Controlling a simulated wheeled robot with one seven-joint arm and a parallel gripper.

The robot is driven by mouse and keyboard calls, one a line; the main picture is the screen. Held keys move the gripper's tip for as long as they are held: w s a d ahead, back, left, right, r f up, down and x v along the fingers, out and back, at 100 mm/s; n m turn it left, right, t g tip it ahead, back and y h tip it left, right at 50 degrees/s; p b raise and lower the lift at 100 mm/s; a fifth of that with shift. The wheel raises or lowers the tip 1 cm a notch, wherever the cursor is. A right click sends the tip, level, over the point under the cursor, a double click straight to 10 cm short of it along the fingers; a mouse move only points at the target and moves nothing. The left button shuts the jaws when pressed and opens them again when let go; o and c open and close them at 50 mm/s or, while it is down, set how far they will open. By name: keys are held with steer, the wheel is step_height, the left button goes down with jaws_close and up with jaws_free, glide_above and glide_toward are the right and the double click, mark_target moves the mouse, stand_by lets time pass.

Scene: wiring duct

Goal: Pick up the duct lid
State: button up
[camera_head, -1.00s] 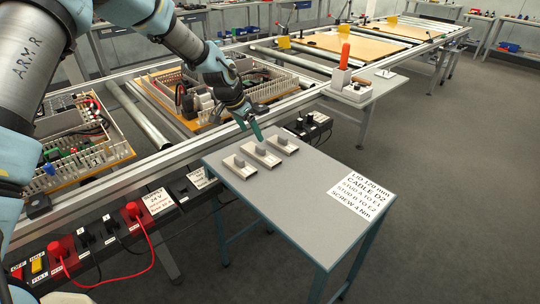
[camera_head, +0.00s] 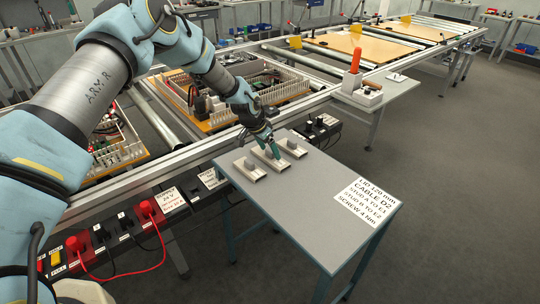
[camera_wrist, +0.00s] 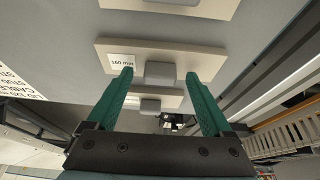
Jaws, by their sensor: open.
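Three pale duct lids, each with a grey block handle, lie side by side on the small grey table: a left lid (camera_head: 249,174), a middle lid (camera_head: 274,164) and a right lid (camera_head: 291,148). My gripper (camera_head: 272,150) is at the middle lid in the head view and hides its handle. In the wrist view my gripper (camera_wrist: 159,74) is open, and a grey handle block (camera_wrist: 160,74) shows between its teal fingers. That lid (camera_wrist: 210,64) has a label reading "160 mm". Contact with the block cannot be told.
A sign (camera_head: 366,200) on the table (camera_head: 290,205) reads "LID 120 mm, CABLE D2" and more. The rail bench with a wired panel (camera_head: 215,120) stands behind. A side shelf (camera_head: 385,92) holds an orange-handled tool (camera_head: 355,59). The table's front is clear.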

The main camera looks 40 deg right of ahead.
jaws_close()
stand_by(0.5)
steer(key=shift+r, duration=0.1)
